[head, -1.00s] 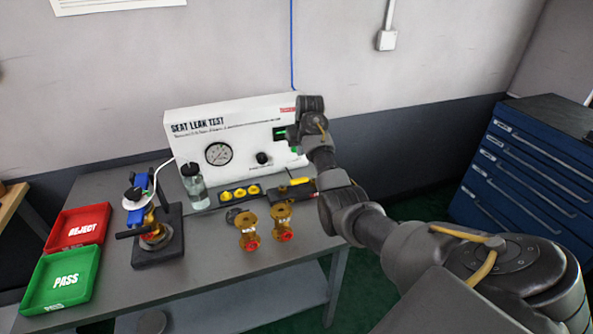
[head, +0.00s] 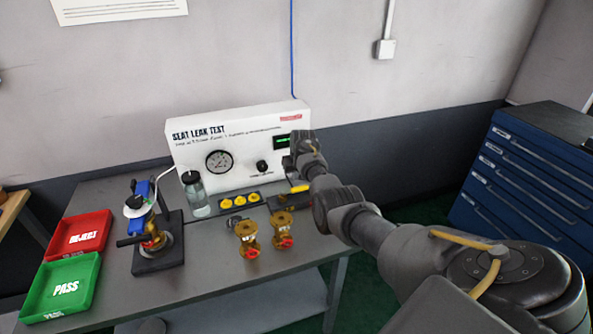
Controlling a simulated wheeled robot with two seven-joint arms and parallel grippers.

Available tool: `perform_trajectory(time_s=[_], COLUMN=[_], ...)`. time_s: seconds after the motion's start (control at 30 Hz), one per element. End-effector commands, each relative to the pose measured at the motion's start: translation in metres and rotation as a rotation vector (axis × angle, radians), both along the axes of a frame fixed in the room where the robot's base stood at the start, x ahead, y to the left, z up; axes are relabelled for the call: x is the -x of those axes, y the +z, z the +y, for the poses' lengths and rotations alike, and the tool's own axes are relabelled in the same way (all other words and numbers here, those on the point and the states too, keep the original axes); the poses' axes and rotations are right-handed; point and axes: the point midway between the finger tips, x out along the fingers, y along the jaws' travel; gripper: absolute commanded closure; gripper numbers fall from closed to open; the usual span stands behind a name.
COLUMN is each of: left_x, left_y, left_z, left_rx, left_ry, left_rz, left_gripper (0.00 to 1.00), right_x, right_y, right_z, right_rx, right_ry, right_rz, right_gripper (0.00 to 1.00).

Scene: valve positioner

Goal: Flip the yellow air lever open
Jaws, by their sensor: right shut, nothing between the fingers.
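The yellow air lever (head: 299,189) lies on a dark block (head: 279,203) at the right end of the bench, in front of the white seat leak test panel (head: 240,145). Only part of the lever shows beside my right arm. My right gripper (head: 288,163) is shut and empty, above and behind the lever in the picture, in front of the panel's right side. Its fingertips are small and dark, and I cannot tell whether they touch anything. My left gripper is not in view.
Two brass valves (head: 247,238) (head: 283,229) stand in front of the block. A bottle (head: 196,194) and a yellow-knobbed strip (head: 239,199) stand to the left. Farther left are a blue-topped valve fixture (head: 158,255), a red tray (head: 80,234) and a green tray (head: 60,286).

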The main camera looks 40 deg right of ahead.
Motion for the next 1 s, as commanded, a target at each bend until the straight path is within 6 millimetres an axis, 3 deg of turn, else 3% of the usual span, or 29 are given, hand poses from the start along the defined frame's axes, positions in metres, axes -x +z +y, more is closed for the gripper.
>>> perform_trajectory(time_s=[0.03,0.4,1.0], left_x=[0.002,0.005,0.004], left_y=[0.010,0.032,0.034], left_z=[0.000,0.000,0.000], left_rx=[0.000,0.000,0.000], left_ry=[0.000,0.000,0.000], left_rz=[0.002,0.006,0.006], left_gripper=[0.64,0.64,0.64], right_x=[0.005,0.033,0.038], right_y=[0.005,0.004,0.002], right_z=[0.002,0.012,0.011], right_rx=[0.001,0.000,0.000], right_ry=[0.001,0.000,-0.014], right_rz=[0.000,0.000,0.001], right_gripper=[1.00,1.00,1.00])
